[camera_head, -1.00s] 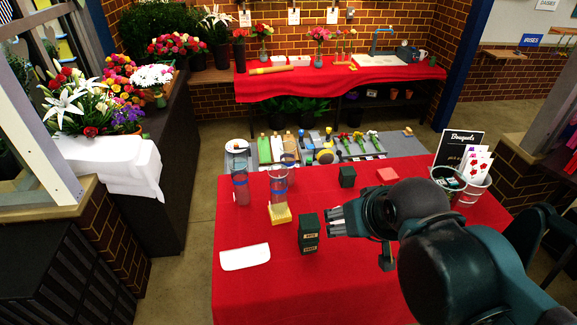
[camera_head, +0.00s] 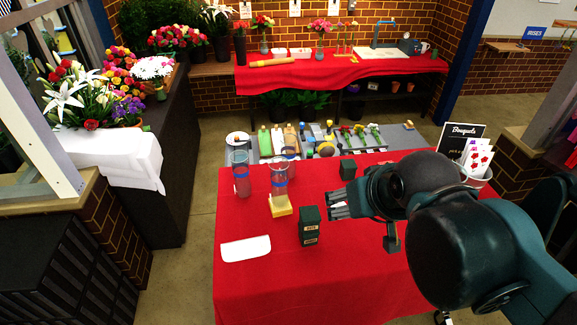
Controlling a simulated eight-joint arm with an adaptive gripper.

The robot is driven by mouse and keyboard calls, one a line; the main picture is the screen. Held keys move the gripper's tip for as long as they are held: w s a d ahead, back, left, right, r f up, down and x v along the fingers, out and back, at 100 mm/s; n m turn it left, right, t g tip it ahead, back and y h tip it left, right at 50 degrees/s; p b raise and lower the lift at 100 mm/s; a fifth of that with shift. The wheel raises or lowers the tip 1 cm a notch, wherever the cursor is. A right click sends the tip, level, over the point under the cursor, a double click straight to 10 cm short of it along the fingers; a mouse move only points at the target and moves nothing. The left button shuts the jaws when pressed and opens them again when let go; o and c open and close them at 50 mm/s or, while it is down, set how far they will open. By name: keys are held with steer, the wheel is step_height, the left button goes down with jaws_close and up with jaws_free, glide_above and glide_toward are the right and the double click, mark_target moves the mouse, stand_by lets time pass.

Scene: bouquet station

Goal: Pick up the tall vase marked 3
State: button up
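Three clear cylindrical vases with blue bands stand toward the left of the red table. The left vase (camera_head: 241,178) stands on the cloth. The middle vase (camera_head: 279,180) stands on a yellow block (camera_head: 281,206). A third vase (camera_head: 290,154) is partly hidden behind it. I cannot read a 3 on any of them. My gripper (camera_head: 335,203) points left, to the right of the vases and apart from them. It is beside the upper part of a dark green box (camera_head: 310,226). Its pale fingers overlap in this view, so their opening is unclear. No vase is in it.
A white card (camera_head: 246,248) lies at the front left of the red table (camera_head: 260,290). A small dark green block (camera_head: 348,169) stands behind my gripper. A black sign (camera_head: 461,140) and a container of cards (camera_head: 476,172) are at the right.

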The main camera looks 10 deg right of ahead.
steer(key=w+r+n+g, duration=0.2)
steer(key=w+r+n, duration=0.6)
steer(key=w, duration=0.5)
steer(key=n+g+h, duration=0.3)
steer(key=n+h, duration=0.1)
steer(key=n, duration=1.2)
glide_above(289, 149)
steer(key=w, duration=0.3)
step_height(289, 149, down, 6)
steer(key=f, duration=2.2)
steer(key=shift+s+a+b, duration=0.15)
steer(key=shift+a+b, duration=0.05)
steer(key=shift+b, duration=0.2)
steer(key=shift+x, duration=1.3)
